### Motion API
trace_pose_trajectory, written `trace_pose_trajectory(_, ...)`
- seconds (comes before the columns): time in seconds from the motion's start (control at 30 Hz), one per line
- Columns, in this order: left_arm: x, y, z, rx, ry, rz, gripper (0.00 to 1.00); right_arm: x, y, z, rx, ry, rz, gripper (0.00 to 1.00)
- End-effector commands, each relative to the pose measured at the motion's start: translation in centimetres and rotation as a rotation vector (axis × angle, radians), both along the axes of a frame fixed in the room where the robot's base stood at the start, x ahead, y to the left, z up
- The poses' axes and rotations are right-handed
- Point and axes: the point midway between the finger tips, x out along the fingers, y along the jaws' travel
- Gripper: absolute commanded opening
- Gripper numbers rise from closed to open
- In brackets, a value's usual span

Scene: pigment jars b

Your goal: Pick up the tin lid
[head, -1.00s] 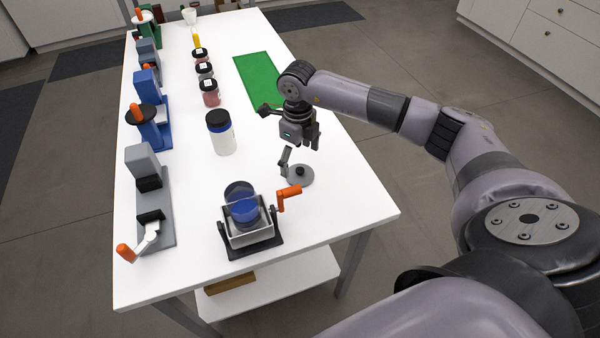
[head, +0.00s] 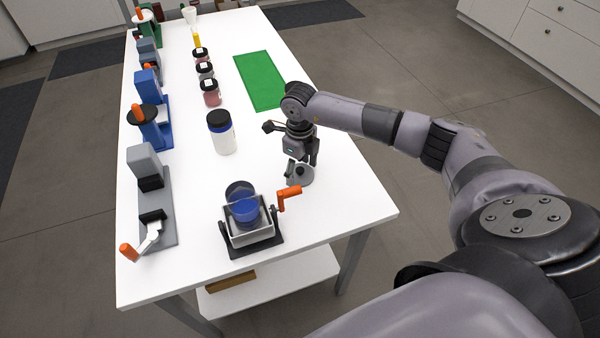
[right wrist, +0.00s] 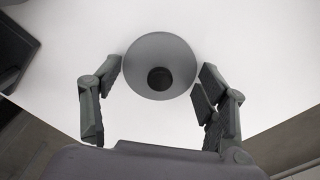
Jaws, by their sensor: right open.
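The tin lid (head: 300,175) is a round grey disc with a dark knob in its middle. It lies on the white table (head: 330,205) near the right edge, and my right gripper hides part of it in the head view. In the right wrist view the lid (right wrist: 178,52) lies between the fingertips. My right gripper (head: 301,170) is open and points down at the lid. In the right wrist view its fingers (right wrist: 160,80) stand one on each side of the lid, with nothing gripped. My left gripper is not in view.
A crank-handled holder (head: 250,236) with a blue tin stands just left of the lid, its orange handle (head: 289,192) reaching towards it. A white jar with a dark lid (head: 222,138) stands further back. A green mat (head: 260,80) lies behind. The front right table is clear.

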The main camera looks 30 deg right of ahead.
Motion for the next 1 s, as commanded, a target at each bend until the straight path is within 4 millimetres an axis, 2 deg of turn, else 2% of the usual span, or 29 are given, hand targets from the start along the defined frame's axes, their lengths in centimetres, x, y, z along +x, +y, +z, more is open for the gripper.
trace_pose_trajectory(0.07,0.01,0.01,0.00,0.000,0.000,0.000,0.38,0.01,-0.02,0.02,0.000,0.000,0.000,0.60)
trace_pose_trajectory(0.53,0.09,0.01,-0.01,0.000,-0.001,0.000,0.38,-0.16,0.05,-0.21,0.000,0.004,0.001,0.30)
trace_pose_trajectory(0.7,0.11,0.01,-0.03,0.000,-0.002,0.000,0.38,-0.26,0.10,-0.34,0.000,0.008,0.002,0.26)
trace_pose_trajectory(1.0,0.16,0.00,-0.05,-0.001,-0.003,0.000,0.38,-0.39,0.16,-0.51,0.000,0.012,0.003,0.26)
